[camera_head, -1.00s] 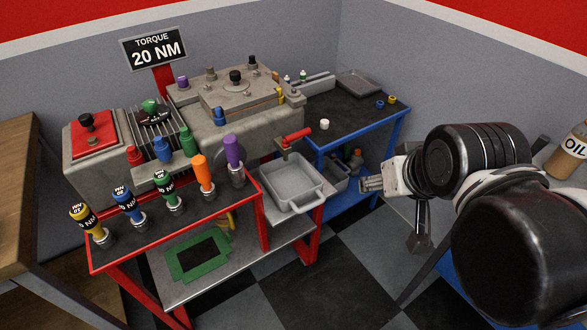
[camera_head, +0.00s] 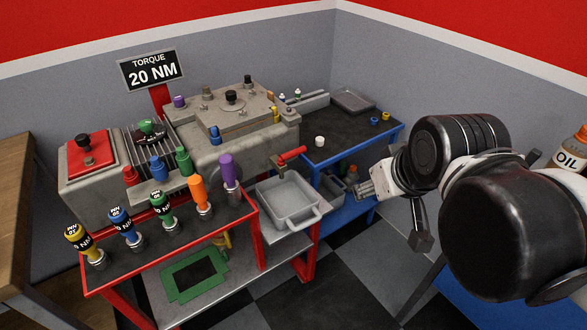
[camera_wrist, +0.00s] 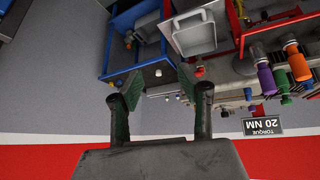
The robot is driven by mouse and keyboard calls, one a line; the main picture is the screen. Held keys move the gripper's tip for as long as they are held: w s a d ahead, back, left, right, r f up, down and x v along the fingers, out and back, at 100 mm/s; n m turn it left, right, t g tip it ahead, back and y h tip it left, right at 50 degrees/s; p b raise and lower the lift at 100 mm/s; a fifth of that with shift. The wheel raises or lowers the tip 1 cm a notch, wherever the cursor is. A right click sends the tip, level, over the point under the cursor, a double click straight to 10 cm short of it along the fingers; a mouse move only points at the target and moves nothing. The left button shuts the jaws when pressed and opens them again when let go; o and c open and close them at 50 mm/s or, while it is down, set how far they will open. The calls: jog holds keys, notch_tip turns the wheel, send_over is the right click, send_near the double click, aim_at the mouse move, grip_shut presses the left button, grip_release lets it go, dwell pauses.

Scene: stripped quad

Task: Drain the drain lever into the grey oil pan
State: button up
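The drain lever (camera_head: 291,154) has a red handle on a brass-coloured fitting at the right front of the grey housing. The grey oil pan (camera_head: 286,200) sits below it on the lower shelf, upright, and its visible inside looks empty. The pan also shows upside down in the wrist view (camera_wrist: 195,36). My gripper (camera_head: 366,190) is to the right of the pan and lever, apart from both. In the wrist view my gripper (camera_wrist: 160,77) has its two fingers spread with nothing between them.
A red-framed bench (camera_head: 134,268) with several coloured torque tools stands left of the pan. A blue bench (camera_head: 345,143) with small caps and a tray stands behind it. A checkered floor (camera_head: 345,285) lies open in front. An oil bottle (camera_head: 572,150) is at the far right.

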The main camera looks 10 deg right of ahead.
jog(key=w+a+r+n+g+p, duration=0.1)
jog(key=w+r+n, duration=0.25)
jog(key=w, duration=0.25)
jog(key=n+g+p, duration=0.4)
jog(key=n+p, duration=0.1)
jog(key=n, duration=1.3)
send_over(297, 150)
jog(key=s+d, duration=0.1)
jog(key=s, duration=0.1)
notch_tip(297, 150, down, 5)
jog(key=shift+y, duration=0.4)
jog(key=f, duration=0.4)
jog(key=w+f, duration=0.1)
jog(key=f, duration=0.3)
jog(key=w+a+f+b, duration=0.1)
jog(key=f, duration=0.4)
jog(key=shift+c, duration=0.5)
grip_shut()
